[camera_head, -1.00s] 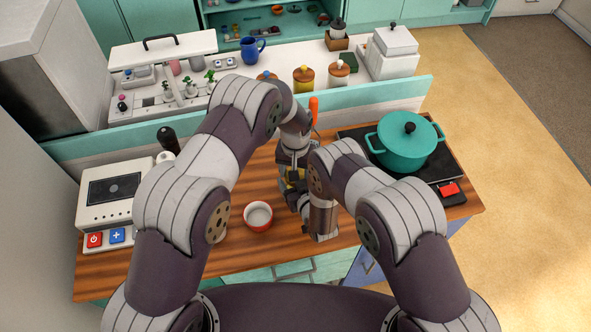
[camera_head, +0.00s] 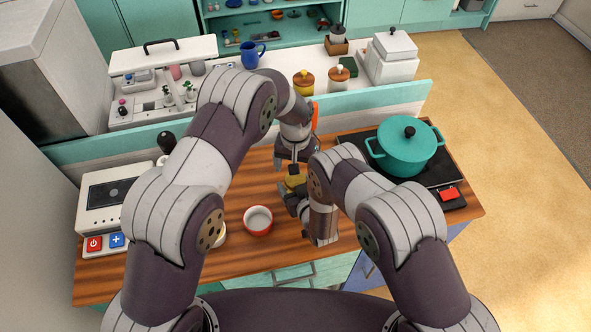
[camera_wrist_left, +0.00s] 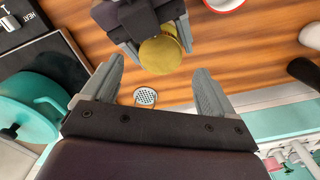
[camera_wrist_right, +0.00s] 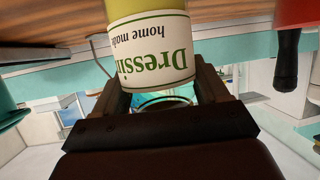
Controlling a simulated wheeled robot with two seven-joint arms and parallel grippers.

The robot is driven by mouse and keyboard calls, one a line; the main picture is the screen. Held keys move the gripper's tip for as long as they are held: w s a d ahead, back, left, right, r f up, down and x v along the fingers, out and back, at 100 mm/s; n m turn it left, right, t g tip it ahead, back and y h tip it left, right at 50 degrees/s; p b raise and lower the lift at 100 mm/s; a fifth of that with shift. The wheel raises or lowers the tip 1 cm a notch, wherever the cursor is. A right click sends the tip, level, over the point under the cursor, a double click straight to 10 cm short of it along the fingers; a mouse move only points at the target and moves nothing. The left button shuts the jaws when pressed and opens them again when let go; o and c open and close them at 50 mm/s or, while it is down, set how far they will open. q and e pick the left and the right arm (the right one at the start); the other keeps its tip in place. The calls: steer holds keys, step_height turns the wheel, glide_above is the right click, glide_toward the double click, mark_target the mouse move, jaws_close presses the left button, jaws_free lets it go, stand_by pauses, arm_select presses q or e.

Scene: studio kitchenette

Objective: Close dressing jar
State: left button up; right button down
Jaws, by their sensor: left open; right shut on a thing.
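The dressing jar (camera_wrist_right: 150,50) carries a white label with green lettering. My right gripper (camera_wrist_right: 165,95) is shut around it; the jar appears upside down in that wrist view. In the head view its yellow body (camera_head: 295,182) shows between my two arms over the wooden counter. The left wrist view shows a round gold-yellow end (camera_wrist_left: 160,55) of the jar between the right gripper's fingers; I cannot tell whether this is a lid or contents. My left gripper (camera_wrist_left: 155,92) is open and empty, apart from the jar, with its fingers pointing towards it.
A red-rimmed bowl (camera_head: 258,220) stands left of the jar. A teal pot (camera_head: 405,147) sits on the black hob (camera_head: 438,172) at right. A white appliance with red and blue buttons (camera_head: 110,205) stands at left. A small dotted pale disc (camera_wrist_left: 145,96) shows between my left fingers.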

mark_target(295, 178)
arm_select(q)
steer(key=shift+w+r, duration=0.1)
steer(key=shift+c, duration=0.4)
steer(key=r+n, duration=0.2)
steer(key=shift+w+d+r+n, duration=0.1)
steer(key=shift+w+r+n, duration=0.15)
steer(key=shift+n, duration=0.15)
steer(key=n, duration=0.2)
steer(key=shift+s+r+n, duration=0.1)
steer(key=shift+r+n, duration=0.2)
steer(key=shift+r, duration=0.1)
steer(key=n, duration=0.4)
steer(key=shift+s, duration=0.25)
steer(key=shift+f, duration=3.95)
